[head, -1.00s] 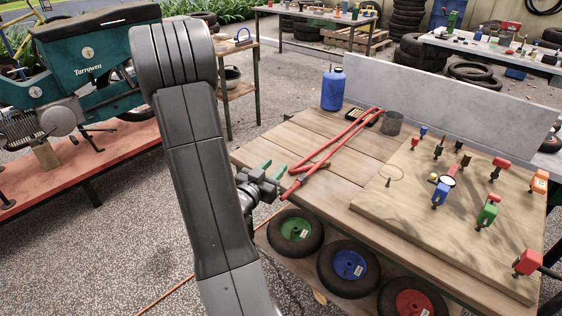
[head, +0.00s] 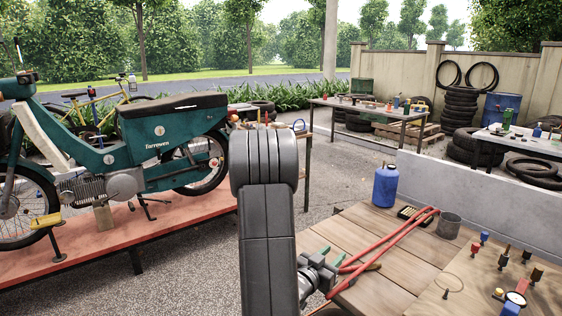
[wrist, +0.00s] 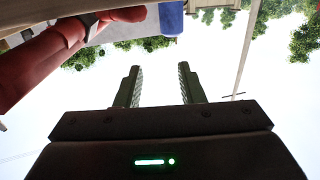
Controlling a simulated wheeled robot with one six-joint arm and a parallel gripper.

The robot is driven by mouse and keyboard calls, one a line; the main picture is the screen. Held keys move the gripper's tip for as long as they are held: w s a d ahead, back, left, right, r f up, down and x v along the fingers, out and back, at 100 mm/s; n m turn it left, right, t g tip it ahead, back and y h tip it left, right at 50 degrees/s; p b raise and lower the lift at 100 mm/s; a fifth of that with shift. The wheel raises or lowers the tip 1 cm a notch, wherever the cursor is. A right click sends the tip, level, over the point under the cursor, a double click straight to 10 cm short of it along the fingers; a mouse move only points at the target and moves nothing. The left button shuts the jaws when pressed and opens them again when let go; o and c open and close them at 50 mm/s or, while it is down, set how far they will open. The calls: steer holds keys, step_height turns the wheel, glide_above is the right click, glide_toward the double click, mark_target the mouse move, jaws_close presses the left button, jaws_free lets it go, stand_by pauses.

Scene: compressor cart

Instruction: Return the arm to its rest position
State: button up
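My arm rises in the middle of the head view and bends over at the top. My gripper (head: 330,259) hangs low beside the left edge of the wooden workbench (head: 400,250), close to the ends of the red-handled tool (head: 385,250). In the wrist view my gripper (wrist: 158,88) has its two green fingers apart, with nothing between them but pale sky. The red handle also shows in the wrist view (wrist: 45,65), to the left of the fingers and apart from them.
A blue bottle (head: 386,185) and a dark cup (head: 449,225) stand on the bench, with a board of small coloured parts (head: 470,290) at right. A teal motorbike (head: 165,145) stands on a red platform (head: 150,232) at left. Open gravel lies between platform and bench.

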steer(key=x, duration=0.5)
steer(key=shift+w+d, duration=0.15)
steer(key=shift+w+f, duration=0.1)
steer(key=shift+f, duration=0.1)
steer(key=shift+r+p, duration=0.3)
steer(key=shift+r, duration=1)
steer(key=shift+f, duration=0.1)
